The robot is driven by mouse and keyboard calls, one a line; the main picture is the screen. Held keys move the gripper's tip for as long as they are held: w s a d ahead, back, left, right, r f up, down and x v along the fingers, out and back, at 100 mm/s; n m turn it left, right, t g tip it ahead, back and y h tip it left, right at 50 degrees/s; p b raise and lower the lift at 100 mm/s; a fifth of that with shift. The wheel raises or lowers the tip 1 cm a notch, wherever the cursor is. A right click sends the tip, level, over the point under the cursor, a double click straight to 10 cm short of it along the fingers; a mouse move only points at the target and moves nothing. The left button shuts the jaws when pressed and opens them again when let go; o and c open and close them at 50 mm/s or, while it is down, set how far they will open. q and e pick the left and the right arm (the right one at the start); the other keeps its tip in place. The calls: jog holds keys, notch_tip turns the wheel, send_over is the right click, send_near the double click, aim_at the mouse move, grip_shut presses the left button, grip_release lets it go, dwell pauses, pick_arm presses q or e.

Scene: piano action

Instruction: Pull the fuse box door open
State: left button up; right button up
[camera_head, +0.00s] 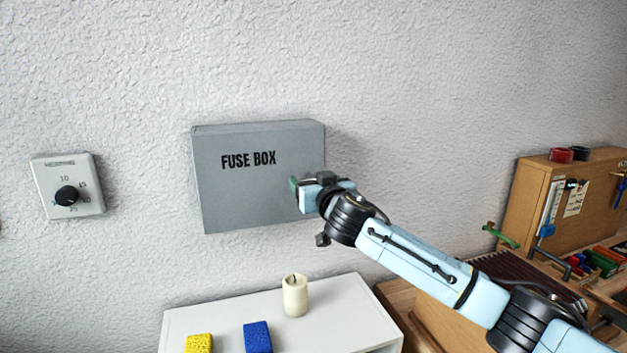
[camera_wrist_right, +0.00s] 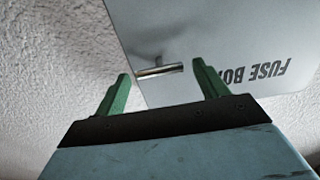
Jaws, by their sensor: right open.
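The grey fuse box (camera_head: 240,190) is mounted on the wall, its front door lettered "FUSE BOX" and closed. My right gripper (camera_head: 294,185) is at the right part of the door, with its green fingers pointing at it. In the right wrist view the door (camera_wrist_right: 205,30) appears upside down, and a short metal bar handle (camera_wrist_right: 158,70) shows between the tips of the two open green fingers (camera_wrist_right: 161,69). The fingers stand apart on either side of the handle; I cannot tell whether either touches it. In the head view the gripper hides the handle. My left gripper is not in view.
A thermostat dial (camera_head: 68,186) is on the wall to the left. Below is a white cabinet (camera_head: 340,318) with a candle (camera_head: 295,296), a blue sponge (camera_head: 257,337) and a yellow sponge (camera_head: 199,343). A wooden workbench with tools is at right.

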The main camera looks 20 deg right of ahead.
jog(key=shift+w, duration=0.2)
jog(key=c, duration=1.3)
jog(key=shift+s+a, duration=0.1)
jog(key=shift+c, duration=0.4)
